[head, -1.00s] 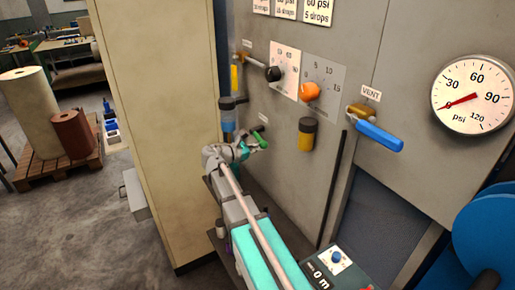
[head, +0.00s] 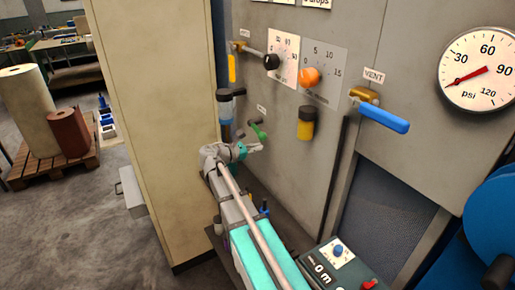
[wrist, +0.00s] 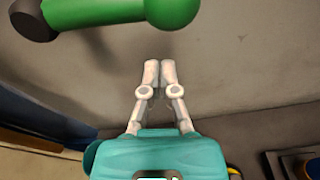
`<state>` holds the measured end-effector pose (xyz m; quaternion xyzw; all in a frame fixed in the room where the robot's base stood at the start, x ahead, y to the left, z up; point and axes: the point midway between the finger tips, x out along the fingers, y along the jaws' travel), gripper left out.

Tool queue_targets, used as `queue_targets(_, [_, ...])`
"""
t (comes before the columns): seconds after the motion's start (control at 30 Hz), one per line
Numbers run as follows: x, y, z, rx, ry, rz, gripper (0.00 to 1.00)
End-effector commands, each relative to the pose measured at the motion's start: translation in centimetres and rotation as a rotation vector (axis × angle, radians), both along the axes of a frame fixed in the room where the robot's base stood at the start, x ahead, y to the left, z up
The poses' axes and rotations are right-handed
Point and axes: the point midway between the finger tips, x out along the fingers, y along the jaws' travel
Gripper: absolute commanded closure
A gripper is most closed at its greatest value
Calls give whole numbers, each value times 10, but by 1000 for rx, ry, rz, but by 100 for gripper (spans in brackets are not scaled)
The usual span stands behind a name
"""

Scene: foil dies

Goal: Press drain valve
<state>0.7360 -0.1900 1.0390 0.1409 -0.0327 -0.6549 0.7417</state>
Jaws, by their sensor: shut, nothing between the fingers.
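A green lever (head: 258,131) juts from the grey panel under a small label too blurred to read; it looks like the drain valve. In the wrist view the green handle (wrist: 120,10) crosses the top left, with a rounded end at right and a dark end at left. My gripper (head: 258,147) is just below the lever in the head view. In the wrist view my gripper (wrist: 160,70) has its pale fingertips together and empty, pointing at the panel below the handle's rounded end. A gap shows between them; no contact is visible.
An orange knob (head: 310,77), a black knob (head: 271,62), an amber bowl (head: 306,123) and a blue vent lever (head: 382,117) stick out of the panel. A round gauge (head: 480,70) is at right. A beige cabinet (head: 150,120) stands close at left.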

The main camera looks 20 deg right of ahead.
Motion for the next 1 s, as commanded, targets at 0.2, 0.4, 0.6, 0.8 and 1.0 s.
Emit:
queue_targets(0.2, [-5, 37, 9, 0, -1, 4, 100])
queue_targets(0.4, [-9, 65, 13, -1, 0, 3, 100])
queue_targets(0.6, [-12, 84, 15, 0, 0, 2, 100])
queue_targets(0.8, [-13, 91, 15, 0, -1, 1, 100])
queue_targets(1.0, [-13, 92, 15, 0, 0, 0, 100])
